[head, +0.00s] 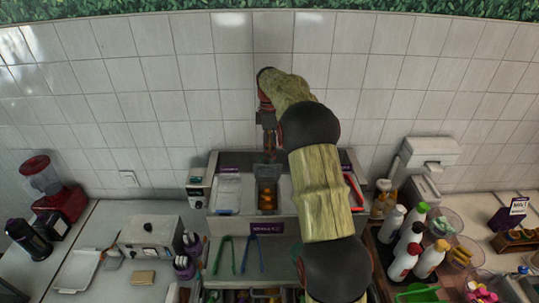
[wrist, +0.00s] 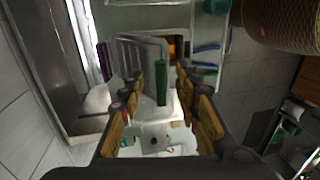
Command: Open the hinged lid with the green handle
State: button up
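The green handle (wrist: 161,83) sits on a grey lid (wrist: 140,55) in the wrist view. My gripper (wrist: 158,80) is open, with one finger on each side of the handle and a visible gap on both sides. In the head view my gripper (head: 269,156) hangs over the back of the middle bin. The grey lid (head: 268,171) appears raised at the bin's back, and orange-brown contents (head: 267,200) show in front of it. The handle cannot be made out in the head view.
A pale lid (head: 228,192) covers the left bin. A red handle (head: 355,191) shows at the right, partly behind my arm. Tongs (head: 223,254) lie in front of the bins. Several bottles (head: 404,257) stand at the right. The tiled wall (head: 215,95) is close behind.

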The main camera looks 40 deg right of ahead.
notch_tip(320, 180, up, 11)
jog(key=w+d, duration=0.1)
jog(key=w, duration=0.1)
jog(key=shift+d+r, duration=0.15)
jog(key=shift+r, duration=0.05)
jog(key=shift+c, duration=0.4)
